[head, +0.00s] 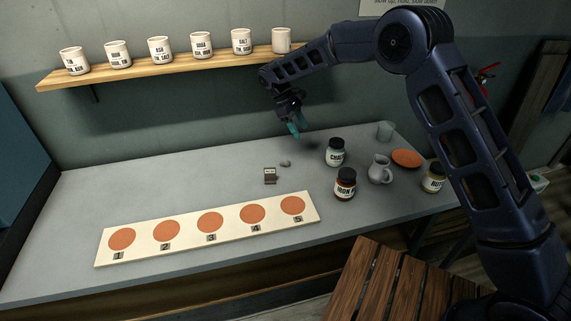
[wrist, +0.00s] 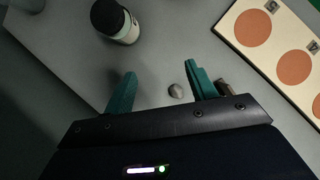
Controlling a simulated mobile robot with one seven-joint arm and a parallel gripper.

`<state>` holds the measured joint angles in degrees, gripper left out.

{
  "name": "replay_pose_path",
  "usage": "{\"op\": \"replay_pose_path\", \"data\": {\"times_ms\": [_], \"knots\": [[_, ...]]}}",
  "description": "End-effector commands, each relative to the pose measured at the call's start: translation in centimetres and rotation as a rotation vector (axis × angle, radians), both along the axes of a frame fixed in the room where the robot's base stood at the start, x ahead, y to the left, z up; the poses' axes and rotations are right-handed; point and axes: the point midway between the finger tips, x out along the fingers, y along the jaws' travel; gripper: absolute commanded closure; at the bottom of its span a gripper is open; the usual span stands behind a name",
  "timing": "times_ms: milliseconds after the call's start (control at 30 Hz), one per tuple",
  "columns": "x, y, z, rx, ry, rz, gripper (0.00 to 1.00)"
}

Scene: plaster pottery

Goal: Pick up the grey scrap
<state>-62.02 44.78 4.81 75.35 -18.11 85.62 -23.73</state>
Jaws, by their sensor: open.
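The grey scrap (head: 285,164) is a small rounded grey lump lying on the grey table. In the wrist view the scrap (wrist: 176,91) shows beyond the gripper's base, between the two teal fingers and closer to the right one. My gripper (head: 294,130) is open and empty, pointing down above the table near the back wall. In the wrist view its two fingertips (wrist: 157,69) stand well apart. In the head view the scrap is just below and left of the fingertips, and nothing touches it.
A small brown block (head: 270,175) stands beside the scrap, partly behind the right finger in the wrist view. Two dark-lidded jars (head: 335,153) (head: 345,184), a grey jug (head: 380,169) and an orange dish (head: 407,158) stand to the right. A board with numbered orange discs (head: 187,245) lies in front.

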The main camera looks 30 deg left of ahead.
Motion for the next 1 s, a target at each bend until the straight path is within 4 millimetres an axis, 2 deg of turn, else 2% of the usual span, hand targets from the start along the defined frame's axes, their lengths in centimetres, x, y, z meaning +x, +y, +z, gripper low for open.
{"op": "replay_pose_path", "data": {"times_ms": [33, 200, 300, 433, 567, 800, 1000], "knots": [[-0.6, 1.5, -1.2, -0.001, 0.005, 0.009, 0.44], [-1.2, 5.8, -3.9, 0.044, 0.016, -0.025, 0.44], [-1.2, 7.8, -4.8, 0.076, 0.021, -0.054, 0.44], [-1.4, 9.4, -5.6, 0.102, 0.025, -0.075, 0.44], [-1.4, 9.6, -6.5, 0.110, 0.027, -0.083, 0.44], [-1.3, 8.3, -9.5, 0.109, 0.026, -0.084, 0.44], [-1.3, 7.7, -11.0, 0.110, 0.026, -0.083, 0.44]]}}
